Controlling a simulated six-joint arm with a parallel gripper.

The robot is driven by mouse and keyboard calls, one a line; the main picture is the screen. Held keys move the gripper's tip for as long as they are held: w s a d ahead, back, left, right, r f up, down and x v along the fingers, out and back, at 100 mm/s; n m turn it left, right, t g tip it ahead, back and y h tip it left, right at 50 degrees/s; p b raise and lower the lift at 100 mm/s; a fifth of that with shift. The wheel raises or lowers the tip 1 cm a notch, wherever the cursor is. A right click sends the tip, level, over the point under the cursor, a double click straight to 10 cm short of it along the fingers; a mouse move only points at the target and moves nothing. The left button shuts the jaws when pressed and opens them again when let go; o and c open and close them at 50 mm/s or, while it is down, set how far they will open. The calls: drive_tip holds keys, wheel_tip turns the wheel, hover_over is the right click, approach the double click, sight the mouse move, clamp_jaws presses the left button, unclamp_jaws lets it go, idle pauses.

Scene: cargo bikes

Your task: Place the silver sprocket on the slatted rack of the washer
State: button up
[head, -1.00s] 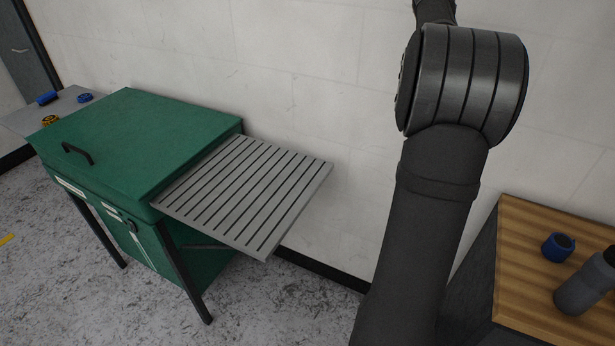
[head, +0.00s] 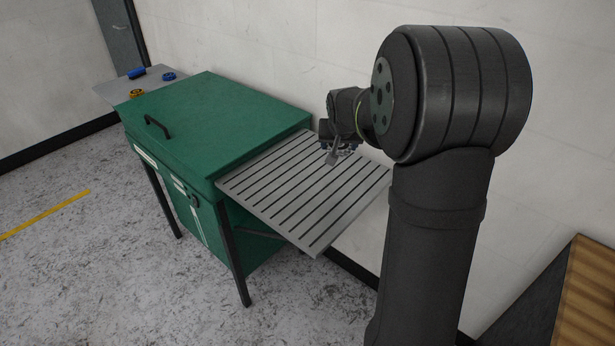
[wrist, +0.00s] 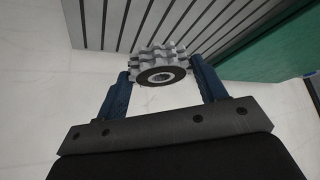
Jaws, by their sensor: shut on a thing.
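The silver sprocket (wrist: 160,65) is a toothed ring with a dark centre, held between the two blue fingers of my gripper (wrist: 160,82) in the wrist view. My gripper is shut on it. In the head view my gripper (head: 340,152) is above the back right part of the slatted rack (head: 290,205); the sprocket is too small to make out clearly there. The rack is a grey plate with dark slots, joined to the right side of the green washer (head: 215,115). The rack also shows behind the sprocket in the wrist view (wrist: 115,25). I cannot tell the exact gap between sprocket and rack.
The rack is bare. A grey shelf (head: 115,92) on the washer's far left holds a blue cylinder (head: 137,72), a blue ring (head: 169,76) and a yellow ring (head: 137,93). A white wall stands close behind the rack. A wooden bench (head: 590,290) is at lower right.

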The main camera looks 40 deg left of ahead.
drive_tip(key=s+a+f+n, duration=0.1)
drive_tip(key=s+a, duration=0.2)
hover_over(289, 175)
drive_tip(key=s+d, duration=0.2)
drive_tip(key=shift+y, duration=0.3)
drive_tip(key=f, duration=0.7)
drive_tip(key=shift+w+a, duration=0.2)
drive_tip(key=shift+w, duration=0.05)
drive_tip(key=shift+f, duration=1.95)
drive_tip(key=o, duration=1.3)
drive_tip(key=shift+f, duration=0.2)
drive_tip(key=shift+c, duration=0.2)
drive_tip(key=shift+r, duration=0.1)
drive_tip(key=shift+r, duration=0.25)
drive_tip(key=v, duration=1.1)
drive_tip(key=shift+d+r, duration=0.15)
drive_tip(key=shift+r, duration=0.2)
